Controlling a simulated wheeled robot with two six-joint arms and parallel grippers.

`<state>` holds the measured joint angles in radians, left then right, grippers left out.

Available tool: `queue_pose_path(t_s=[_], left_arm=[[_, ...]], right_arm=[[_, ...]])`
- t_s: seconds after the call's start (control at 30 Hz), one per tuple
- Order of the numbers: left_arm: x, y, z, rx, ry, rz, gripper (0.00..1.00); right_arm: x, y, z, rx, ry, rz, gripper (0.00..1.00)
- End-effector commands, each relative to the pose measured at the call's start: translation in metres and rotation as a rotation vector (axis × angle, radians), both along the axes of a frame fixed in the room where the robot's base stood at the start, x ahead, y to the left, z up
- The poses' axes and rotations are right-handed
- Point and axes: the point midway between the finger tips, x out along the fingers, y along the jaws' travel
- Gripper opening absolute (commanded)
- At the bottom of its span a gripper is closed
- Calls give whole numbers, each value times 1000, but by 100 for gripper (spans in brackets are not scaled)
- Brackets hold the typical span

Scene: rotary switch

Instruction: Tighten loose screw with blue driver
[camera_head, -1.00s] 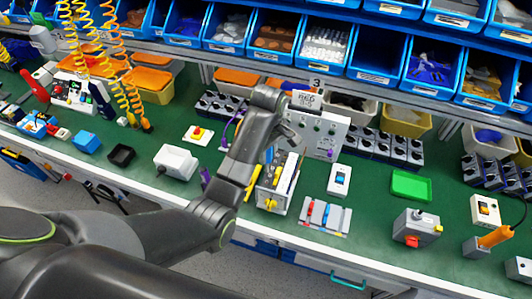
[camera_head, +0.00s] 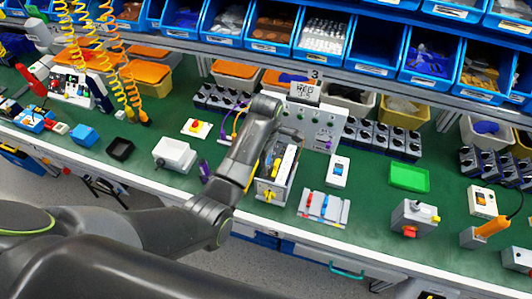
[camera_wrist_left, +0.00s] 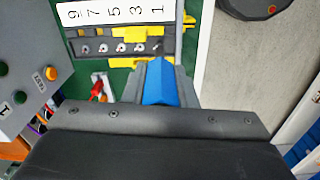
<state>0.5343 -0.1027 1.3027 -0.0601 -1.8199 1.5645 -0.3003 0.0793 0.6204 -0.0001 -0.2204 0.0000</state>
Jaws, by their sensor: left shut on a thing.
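My left gripper (camera_wrist_left: 158,74) is shut on the blue driver (camera_wrist_left: 160,84), whose blue handle shows between its fingers in the left wrist view. The driver points at the terminal block (camera_wrist_left: 112,64), toward the screw end of the row under the number 1. Whether its tip touches a screw is hard to tell. Several screws line the block below a white label strip (camera_wrist_left: 115,12) marked 1 to 9. In the head view, the block (camera_head: 272,190) stands on the green bench, partly behind my left arm. My right gripper is not in view.
A grey control panel (camera_head: 318,122) with buttons stands right behind the block. A grey plate with red and blue switches (camera_head: 324,207) and a white switch box (camera_head: 338,171) lie to its right. A green tray (camera_head: 408,177) is farther right. Blue bins (camera_head: 375,52) line the back.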

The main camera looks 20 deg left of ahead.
Motion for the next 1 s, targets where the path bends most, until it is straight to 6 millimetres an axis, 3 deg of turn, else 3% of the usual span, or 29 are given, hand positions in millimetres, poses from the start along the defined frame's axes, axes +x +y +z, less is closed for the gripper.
queue_pose_path(t_s=[0.2,0.47,1.0], left_arm=[[1,0,0,0,0,224,0],[1,0,0,0,-1,343,0],[2,1,0,0,-1,923,0]], right_arm=[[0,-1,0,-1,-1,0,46],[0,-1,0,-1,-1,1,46],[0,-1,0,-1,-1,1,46]])
